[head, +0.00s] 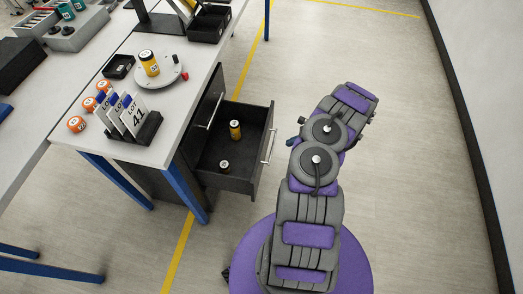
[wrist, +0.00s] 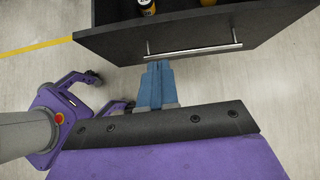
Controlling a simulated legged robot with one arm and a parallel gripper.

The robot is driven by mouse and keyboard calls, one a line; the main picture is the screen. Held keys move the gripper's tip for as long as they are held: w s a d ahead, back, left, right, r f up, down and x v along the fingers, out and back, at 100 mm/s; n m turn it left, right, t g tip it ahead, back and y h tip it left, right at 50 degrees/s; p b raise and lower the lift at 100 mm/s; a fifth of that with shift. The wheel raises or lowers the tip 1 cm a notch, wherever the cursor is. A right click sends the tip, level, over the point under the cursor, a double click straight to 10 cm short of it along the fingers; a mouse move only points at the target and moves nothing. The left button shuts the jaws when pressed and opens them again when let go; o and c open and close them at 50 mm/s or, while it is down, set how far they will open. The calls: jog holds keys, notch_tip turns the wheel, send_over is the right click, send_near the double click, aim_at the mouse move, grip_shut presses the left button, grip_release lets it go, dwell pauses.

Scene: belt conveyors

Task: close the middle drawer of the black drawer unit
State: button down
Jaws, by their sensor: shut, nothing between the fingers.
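The black drawer unit (head: 215,85) stands under the near end of the workbench. One drawer (head: 222,176) is pulled well out, below a shut drawer with its own bar handle (head: 215,110); lower drawers are hidden. The open drawer holds a yellow-and-black can (head: 235,130) and a small dark and yellow item (head: 224,166). In the wrist view, its black front (wrist: 120,42) carries a silver handle (wrist: 194,50). My gripper (wrist: 157,66) is shut and empty, its blue fingertips just short of the front near the handle's left end. I cannot tell whether they touch.
Blue bench legs (head: 190,190) stand left of the drawer. The floor right of the drawer is clear to the wall.

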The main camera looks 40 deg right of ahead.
jog(key=w+b+x, duration=0.1)
jog(key=b+x, duration=0.2)
jog(key=x, duration=0.9)
jog(key=shift+w+b, duration=0.25)
jog(key=shift+b, duration=0.1)
jog(key=shift+a+r, duration=0.1)
jog(key=shift+a, duration=0.25)
